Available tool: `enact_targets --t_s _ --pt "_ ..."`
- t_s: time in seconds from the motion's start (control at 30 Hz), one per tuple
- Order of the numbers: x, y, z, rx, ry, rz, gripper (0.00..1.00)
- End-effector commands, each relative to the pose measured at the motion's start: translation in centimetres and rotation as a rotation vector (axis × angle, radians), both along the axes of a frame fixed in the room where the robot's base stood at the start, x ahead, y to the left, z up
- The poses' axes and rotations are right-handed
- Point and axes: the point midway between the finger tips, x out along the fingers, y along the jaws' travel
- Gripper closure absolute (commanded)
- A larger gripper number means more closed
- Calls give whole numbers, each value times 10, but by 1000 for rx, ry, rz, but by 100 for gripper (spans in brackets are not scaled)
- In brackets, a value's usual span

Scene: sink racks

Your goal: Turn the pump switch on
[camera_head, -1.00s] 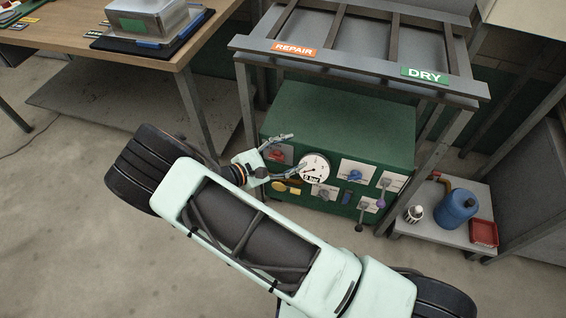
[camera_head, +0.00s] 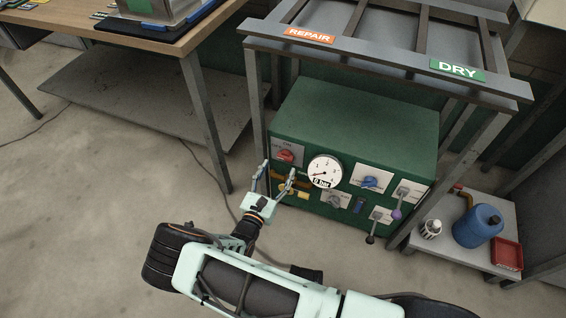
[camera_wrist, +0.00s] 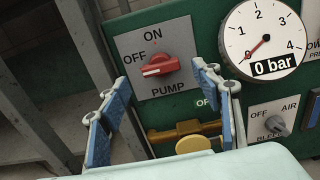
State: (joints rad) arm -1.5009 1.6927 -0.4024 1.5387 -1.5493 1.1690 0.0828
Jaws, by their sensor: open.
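The pump switch (camera_wrist: 157,66) is a red rotary knob on a grey plate marked ON, OFF and PUMP. Its white mark points left to OFF. In the head view the knob (camera_head: 286,156) sits at the upper left of the green panel's front. My gripper (camera_wrist: 155,95) is open and empty, its two blue-padded fingers apart, below and to either side of the knob in the wrist view. In the head view my gripper (camera_head: 278,176) is just in front of the panel's left part. I cannot tell whether a finger touches the panel.
A gauge (camera_wrist: 264,39) reading 0 bar is right of the switch. A brass valve (camera_wrist: 185,136) is below it, a BLEED knob (camera_wrist: 275,124) lower right. The green box (camera_head: 360,115) stands under a rack (camera_head: 385,72) whose leg (camera_head: 254,105) is left of the panel.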

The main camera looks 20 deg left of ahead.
Motion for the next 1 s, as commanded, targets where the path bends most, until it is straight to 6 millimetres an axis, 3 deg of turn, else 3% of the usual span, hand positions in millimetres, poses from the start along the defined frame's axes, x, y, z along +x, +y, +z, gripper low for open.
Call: enact_targets --t_s 0.1,0.3,0.67,1.0 --pt "22 -3 -2 1 -1 -3 41" --pt "42 -3 -1 2 0 -2 41" --pt "46 -4 0 2 1 -1 42" --pt "46 -4 0 2 1 -1 80"
